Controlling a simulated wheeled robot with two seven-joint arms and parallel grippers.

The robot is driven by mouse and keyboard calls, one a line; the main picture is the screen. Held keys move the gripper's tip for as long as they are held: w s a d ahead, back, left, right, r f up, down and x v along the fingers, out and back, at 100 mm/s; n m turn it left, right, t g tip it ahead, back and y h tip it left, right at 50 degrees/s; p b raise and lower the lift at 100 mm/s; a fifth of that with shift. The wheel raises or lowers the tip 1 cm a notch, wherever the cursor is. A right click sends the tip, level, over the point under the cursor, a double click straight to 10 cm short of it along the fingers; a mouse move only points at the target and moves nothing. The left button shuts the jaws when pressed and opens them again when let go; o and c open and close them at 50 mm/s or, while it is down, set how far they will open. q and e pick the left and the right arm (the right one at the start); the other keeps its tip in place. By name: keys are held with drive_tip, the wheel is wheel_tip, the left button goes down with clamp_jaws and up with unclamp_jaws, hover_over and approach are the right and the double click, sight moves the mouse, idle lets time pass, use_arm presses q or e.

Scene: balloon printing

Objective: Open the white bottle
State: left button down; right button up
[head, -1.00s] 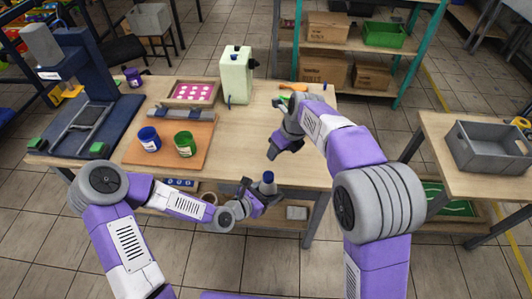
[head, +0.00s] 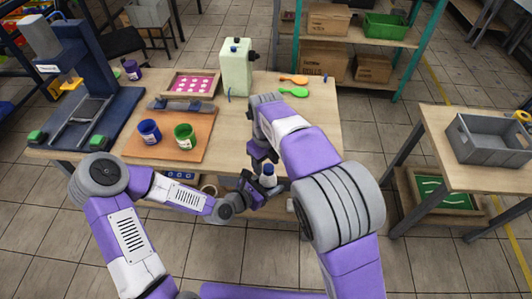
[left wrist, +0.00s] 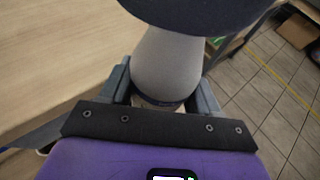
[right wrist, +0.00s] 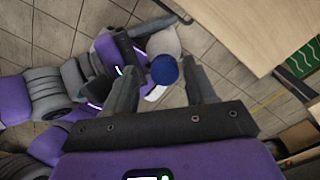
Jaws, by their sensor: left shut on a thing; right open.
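The white bottle (head: 268,182) with a dark blue cap (head: 269,169) is held upright at the table's front edge. My left gripper (head: 258,188) is shut on the bottle's body. In the left wrist view the bottle (left wrist: 166,66) fills the space between the fingers. My right gripper (head: 264,153) is open above the bottle, partly hidden by my right arm in the head view. In the right wrist view the blue cap (right wrist: 164,69) shows between the spread fingers, nearer the left one. I cannot see contact between the fingers and the cap.
The table (head: 232,140) holds an orange board (head: 165,150) with a blue jar (head: 149,132) and a green jar (head: 184,137). A pale green container (head: 236,70) stands at the back. Orange (head: 294,79) and green (head: 294,92) balloon-shaped pieces lie at the back right. A grey bin (head: 490,138) sits on a side table.

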drive_tip(key=shift+f, duration=0.45)
drive_tip(key=shift+c, duration=0.3)
